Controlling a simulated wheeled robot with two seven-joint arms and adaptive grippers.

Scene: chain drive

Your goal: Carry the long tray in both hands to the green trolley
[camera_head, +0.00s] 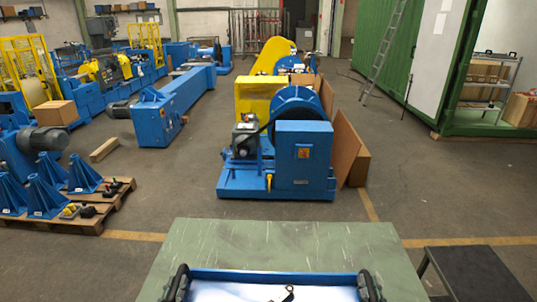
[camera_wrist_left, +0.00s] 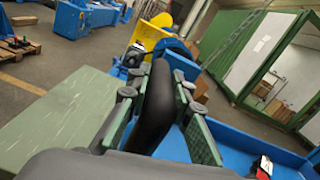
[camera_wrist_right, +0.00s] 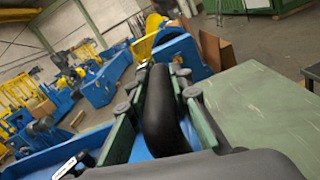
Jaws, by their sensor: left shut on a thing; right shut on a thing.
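The long tray (camera_head: 272,275) has a blue rim and a pale inside, and shows at the bottom of the head view. My left gripper (camera_head: 178,284) is shut on the black handle (camera_wrist_left: 155,112) at the tray's left end. My right gripper (camera_head: 369,287) is shut on the black handle (camera_wrist_right: 161,115) at its right end. Green finger pads flank each handle in the wrist views. A small black item (camera_head: 284,297) lies in the tray, and a red and black item (camera_wrist_left: 263,168) shows in the left wrist view. The tray's near side is cut off.
A pale green tabletop (camera_head: 280,238) lies under and beyond the tray; I cannot tell whether it is the trolley. A dark stool or step (camera_head: 478,275) stands at right. A blue machine (camera_head: 290,150) stands ahead. A pallet (camera_head: 85,215) with blue brackets is at left.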

